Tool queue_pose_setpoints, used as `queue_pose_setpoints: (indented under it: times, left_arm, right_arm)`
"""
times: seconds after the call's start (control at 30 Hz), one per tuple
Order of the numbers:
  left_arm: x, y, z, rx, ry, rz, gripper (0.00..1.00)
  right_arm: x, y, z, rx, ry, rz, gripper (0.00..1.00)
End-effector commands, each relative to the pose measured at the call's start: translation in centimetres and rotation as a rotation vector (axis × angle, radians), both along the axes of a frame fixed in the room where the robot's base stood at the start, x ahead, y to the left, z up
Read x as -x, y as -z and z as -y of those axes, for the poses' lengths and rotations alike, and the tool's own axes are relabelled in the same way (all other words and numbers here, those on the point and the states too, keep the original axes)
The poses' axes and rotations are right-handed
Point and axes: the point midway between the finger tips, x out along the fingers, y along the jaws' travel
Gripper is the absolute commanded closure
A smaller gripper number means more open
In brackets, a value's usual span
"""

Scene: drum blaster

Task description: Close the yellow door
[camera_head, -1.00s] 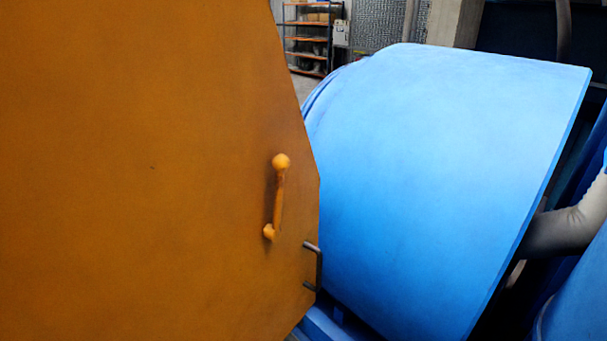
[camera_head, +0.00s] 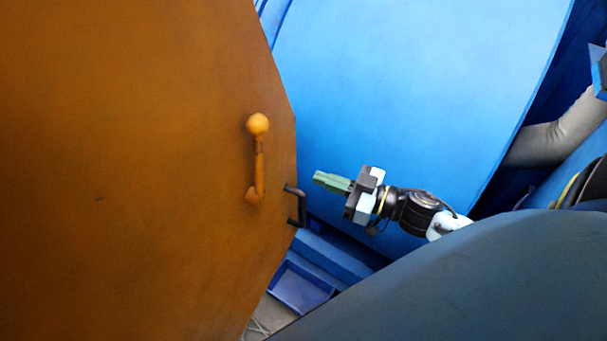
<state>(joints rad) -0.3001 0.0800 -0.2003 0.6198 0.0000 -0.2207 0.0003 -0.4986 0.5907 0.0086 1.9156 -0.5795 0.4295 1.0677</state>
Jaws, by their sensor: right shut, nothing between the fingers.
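The yellow door (camera_head: 150,200) is a large orange-yellow panel that fills the left of the head view and stands swung out beside the blue drum (camera_head: 400,100). It carries a yellow handle (camera_head: 258,165) with a round knob at its top, and a dark metal bracket (camera_head: 299,206) sits at its right edge. My right gripper (camera_head: 318,179) comes in from the right with green fingertips pointing left. It is shut and empty, in front of the blue drum, a short way right of the door's edge and apart from it in the picture. My left gripper is not in view.
A grey-blue rounded surface (camera_head: 480,285) fills the lower right. A blue tray (camera_head: 301,288) lies low beneath the drum, with a strip of floor beside it. A grey pipe (camera_head: 560,130) runs at the right behind the drum.

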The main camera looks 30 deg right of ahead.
Motion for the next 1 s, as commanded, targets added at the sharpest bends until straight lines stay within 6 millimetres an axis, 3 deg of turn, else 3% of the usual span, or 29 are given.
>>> queue_pose_setpoints:
  times: [0.1, 0.3, 1.0]
  left_arm:
    - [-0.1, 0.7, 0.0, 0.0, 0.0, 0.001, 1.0]
    - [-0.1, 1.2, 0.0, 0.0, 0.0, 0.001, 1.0]
    - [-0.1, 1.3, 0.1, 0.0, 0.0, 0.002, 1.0]
  right_arm:
    - [-2.0, 0.0, -1.2, 0.0, -0.001, 0.004, 1.0]
    - [-3.9, 0.0, -2.4, -0.001, 0.0, 0.001, 1.0]
    - [-5.2, -0.1, -3.1, 0.001, -0.006, 0.001, 1.0]
